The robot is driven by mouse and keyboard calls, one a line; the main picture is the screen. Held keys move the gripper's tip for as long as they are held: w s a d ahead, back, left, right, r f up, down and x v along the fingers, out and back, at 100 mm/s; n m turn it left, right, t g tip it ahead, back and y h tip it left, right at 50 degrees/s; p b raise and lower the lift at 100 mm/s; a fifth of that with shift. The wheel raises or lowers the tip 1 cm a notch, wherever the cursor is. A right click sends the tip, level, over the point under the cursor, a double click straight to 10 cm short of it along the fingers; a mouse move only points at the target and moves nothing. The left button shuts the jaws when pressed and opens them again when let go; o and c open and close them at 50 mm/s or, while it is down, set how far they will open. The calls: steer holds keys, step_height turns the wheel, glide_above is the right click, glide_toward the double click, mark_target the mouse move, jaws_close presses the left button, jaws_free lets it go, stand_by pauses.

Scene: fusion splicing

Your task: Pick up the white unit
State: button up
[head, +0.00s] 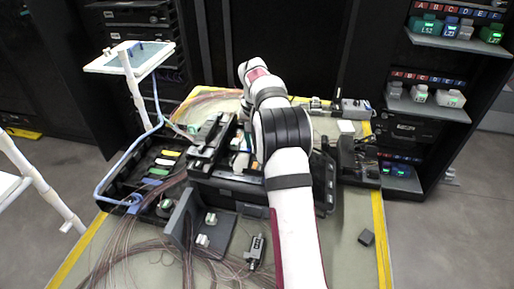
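Several white units are in view, and I cannot tell which one the task names. On the right shelf stand a white unit with a green light (419,93), a wider white unit (450,98) and a smaller pale unit (394,90). Two small whitish units (211,218) sit on a dark plate at the front left of the table. A plain white block (346,127) lies at the table's back right. My arm reaches over the middle of the table and bends at the back.
A black case (236,186) fills the table's middle, with an open tray (128,182) of coloured pieces at left. Loose fibres cover the front left. A black device (357,160) stands at right.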

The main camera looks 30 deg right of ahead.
jaws_close()
stand_by(0.4)
